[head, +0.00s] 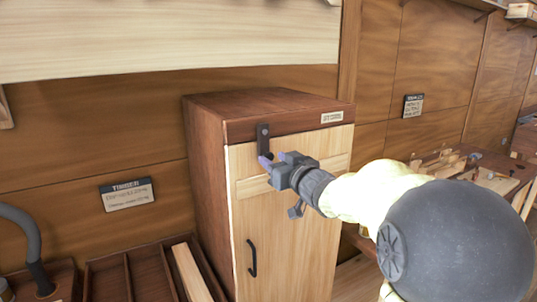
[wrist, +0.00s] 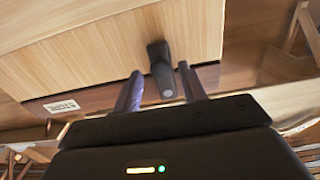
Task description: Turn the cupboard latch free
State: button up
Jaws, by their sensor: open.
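The cupboard (head: 290,225) has a pale wood door and a dark top. The dark latch (head: 263,138) hangs upright across the gap between the top rail and the door, near the door's upper left corner. In the wrist view the latch (wrist: 161,70) stands between my two fingers. My gripper (head: 274,160) is open at the latch's lower end, one finger on each side; I cannot tell whether either finger touches it. The wrist view shows my gripper (wrist: 163,90) with a gap on both sides of the latch. A black door handle (head: 252,258) is lower down. The door looks shut.
A label plate (head: 332,117) is on the cupboard's top rail. A divided wooden tray (head: 150,275) stands at the cupboard's left. A workbench with loose pieces (head: 490,180) is at the right. A pale plank (head: 170,40) spans above the cupboard's left.

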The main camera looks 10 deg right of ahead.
aim_at(271, 157)
jog(key=x, duration=0.3)
jog(key=shift+w, duration=0.1)
grip_shut()
